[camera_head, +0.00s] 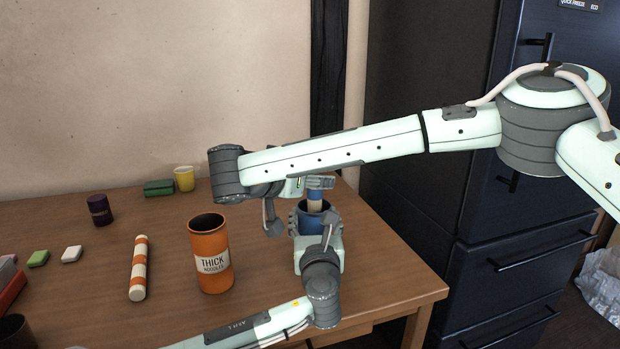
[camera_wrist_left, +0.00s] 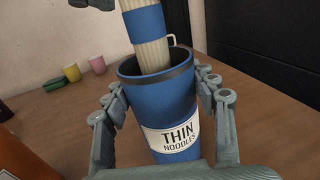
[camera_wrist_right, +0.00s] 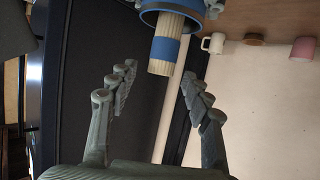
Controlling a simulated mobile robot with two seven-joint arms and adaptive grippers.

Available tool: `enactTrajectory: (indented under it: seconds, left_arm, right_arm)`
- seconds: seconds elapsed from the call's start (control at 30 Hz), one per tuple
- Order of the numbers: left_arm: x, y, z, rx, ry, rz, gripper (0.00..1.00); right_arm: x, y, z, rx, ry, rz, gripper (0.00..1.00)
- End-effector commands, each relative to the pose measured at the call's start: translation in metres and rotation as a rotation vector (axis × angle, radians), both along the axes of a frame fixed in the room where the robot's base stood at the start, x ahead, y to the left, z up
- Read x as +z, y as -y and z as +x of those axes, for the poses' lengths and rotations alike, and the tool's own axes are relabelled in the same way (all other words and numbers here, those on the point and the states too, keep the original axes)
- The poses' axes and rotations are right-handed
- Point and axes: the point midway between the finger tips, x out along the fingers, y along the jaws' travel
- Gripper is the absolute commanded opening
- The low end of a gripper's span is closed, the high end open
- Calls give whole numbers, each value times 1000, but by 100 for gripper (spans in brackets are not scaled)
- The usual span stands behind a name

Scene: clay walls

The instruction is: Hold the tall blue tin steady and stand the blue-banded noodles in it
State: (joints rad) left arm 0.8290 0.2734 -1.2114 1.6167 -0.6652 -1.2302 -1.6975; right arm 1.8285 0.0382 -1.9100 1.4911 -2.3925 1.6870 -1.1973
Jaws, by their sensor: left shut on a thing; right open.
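The tall blue tin (camera_head: 309,224) stands upright on the table near its right end. Its "THIN NOODLES" label shows in the left wrist view (camera_wrist_left: 176,138). My left gripper (camera_wrist_left: 158,88) is shut on the tin, one finger on each side. The blue-banded noodles (camera_wrist_left: 149,38) stand in the tin, leaning slightly, with the blue band above the rim; their lower end is hidden inside. My right gripper (camera_wrist_right: 158,73) is open. In the right wrist view the free end of the noodles (camera_wrist_right: 165,66) shows between its spread fingers, with gaps on both sides.
An orange "THICK NOODLES" tin (camera_head: 212,270) and orange-banded noodles (camera_head: 138,268) are left of the blue tin. A purple can (camera_head: 99,210), green box (camera_head: 158,187) and yellow cup (camera_head: 184,178) stand farther back. A dark fridge (camera_head: 520,200) is at the right.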

Motion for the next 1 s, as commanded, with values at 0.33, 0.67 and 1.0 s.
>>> enactTrajectory:
  seconds: [0.33, 0.67, 1.0]
  left_arm:
    - [0, 0, 0, 0, -1, 1, 28]
    - [0, 0, 0, 0, 0, 1, 28]
    - [0, 0, 0, 0, 0, 1, 28]
  right_arm:
    - [20, -22, -40, 5, 3, -1, 50]
    - [42, -46, -89, 2, 3, -1, 50]
    - [46, -50, -99, 0, 1, 0, 50]
